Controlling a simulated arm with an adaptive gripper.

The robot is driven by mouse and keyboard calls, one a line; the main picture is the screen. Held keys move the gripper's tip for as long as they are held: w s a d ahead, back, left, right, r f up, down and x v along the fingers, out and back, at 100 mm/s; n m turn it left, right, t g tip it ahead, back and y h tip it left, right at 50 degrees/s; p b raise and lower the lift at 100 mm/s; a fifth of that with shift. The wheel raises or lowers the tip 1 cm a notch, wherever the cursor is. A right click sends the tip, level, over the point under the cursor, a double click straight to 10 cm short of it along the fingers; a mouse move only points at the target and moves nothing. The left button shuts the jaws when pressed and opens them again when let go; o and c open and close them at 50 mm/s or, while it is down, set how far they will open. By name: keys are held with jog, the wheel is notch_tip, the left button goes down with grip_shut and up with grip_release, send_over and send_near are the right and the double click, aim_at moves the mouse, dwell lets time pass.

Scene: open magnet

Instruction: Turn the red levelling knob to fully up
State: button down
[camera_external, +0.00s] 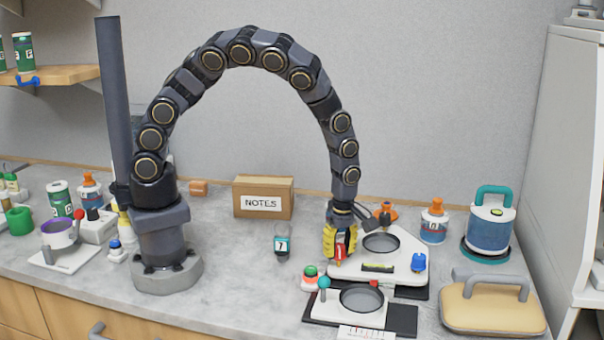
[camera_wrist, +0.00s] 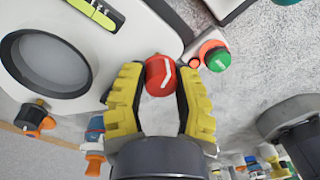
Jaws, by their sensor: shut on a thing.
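The red levelling knob (camera_wrist: 159,76) with a white pointer line sits between the two yellow fingers of my gripper (camera_wrist: 157,84) in the wrist view. My gripper is shut on it. In the external view my gripper (camera_external: 340,256) points down at the left corner of the white levelling plate (camera_external: 345,271), and the red knob (camera_external: 339,254) shows only slightly between the fingers. The plate carries a round grey dish (camera_external: 381,243), a yellow-green bubble level (camera_external: 377,268), a blue knob (camera_external: 418,262) at the right and an orange and black knob (camera_external: 386,212) at the back.
A second white device (camera_external: 345,315) with a teal ball lies in front. A small labelled jar (camera_external: 282,246) stands to the left, and a notes box (camera_external: 263,198) behind.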

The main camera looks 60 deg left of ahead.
aim_at(342, 245)
jog(key=shift+w+d+r, duration=0.15)
jog(key=shift+w+d, duration=0.1)
jog(key=shift+w, duration=0.15)
jog(key=c, duration=0.8)
grip_release()
jog(key=shift+o, duration=0.5)
jog(key=shift+s+a, duration=0.15)
jog(key=shift+s, duration=0.05)
notch_tip(342, 245, up, 12)
jog(key=shift+w, duration=0.15)
